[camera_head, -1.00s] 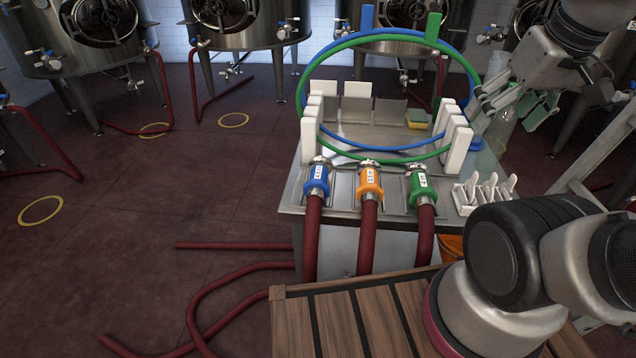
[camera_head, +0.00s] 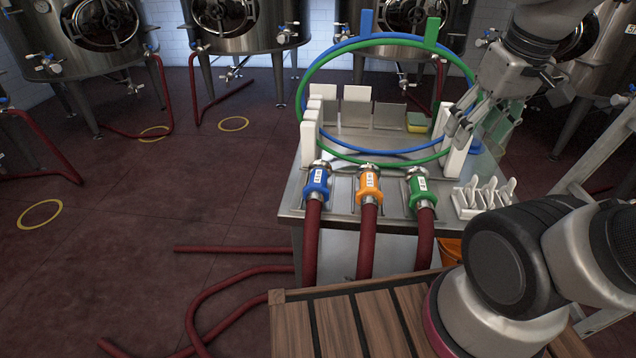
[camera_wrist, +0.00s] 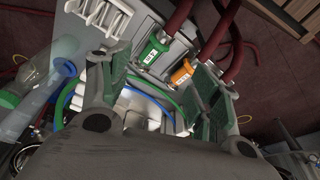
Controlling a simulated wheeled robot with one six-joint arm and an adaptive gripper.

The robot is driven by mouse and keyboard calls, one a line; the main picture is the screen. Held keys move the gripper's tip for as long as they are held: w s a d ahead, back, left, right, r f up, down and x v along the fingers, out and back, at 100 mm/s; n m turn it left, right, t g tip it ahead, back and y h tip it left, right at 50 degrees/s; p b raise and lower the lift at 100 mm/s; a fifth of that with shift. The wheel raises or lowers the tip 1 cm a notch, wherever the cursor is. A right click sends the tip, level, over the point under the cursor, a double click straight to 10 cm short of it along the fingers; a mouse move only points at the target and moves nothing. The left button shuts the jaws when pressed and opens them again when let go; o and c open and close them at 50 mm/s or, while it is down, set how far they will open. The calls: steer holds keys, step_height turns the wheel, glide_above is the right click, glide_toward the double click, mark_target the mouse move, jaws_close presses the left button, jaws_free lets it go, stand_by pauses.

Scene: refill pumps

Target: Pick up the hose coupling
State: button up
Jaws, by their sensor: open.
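Three hose couplings lie side by side along the front of the steel cart (camera_head: 290,205), each on a dark red hose. They are blue (camera_head: 317,181), orange (camera_head: 369,184) and green (camera_head: 418,188), each with a white label. My gripper (camera_head: 470,118) is open and empty above the cart's right side, up and to the right of the green coupling and apart from it. In the wrist view, the green coupling (camera_wrist: 152,52) and the orange coupling (camera_wrist: 181,73) show beyond the open fingers (camera_wrist: 155,100). The blue coupling is not clear there.
A blue hoop (camera_head: 366,19) and a green hoop (camera_head: 432,33) stand over the cart between white blocks (camera_head: 456,146). A rack of white clips (camera_head: 484,196) stands at the right front. A yellow-green sponge (camera_head: 417,122) lies at the back. Steel tanks (camera_head: 240,25) stand behind.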

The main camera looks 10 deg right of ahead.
steer(key=w+a+f+n+g, duration=0.1)
steer(key=w+a+f+g, duration=0.2)
steer(key=w+a+f, duration=0.5)
steer(key=m+t+y, duration=0.1)
steer(key=m+y, duration=0.1)
steer(key=m, duration=0.3)
glide_above(320, 178)
steer(key=d, duration=0.2)
steer(key=d+x, duration=0.1)
steer(key=x, duration=1.3)
steer(key=shift+s+a+f, duration=0.1)
steer(key=shift+s+f, duration=0.05)
steer(key=shift+s, duration=0.2)
jaws_close()
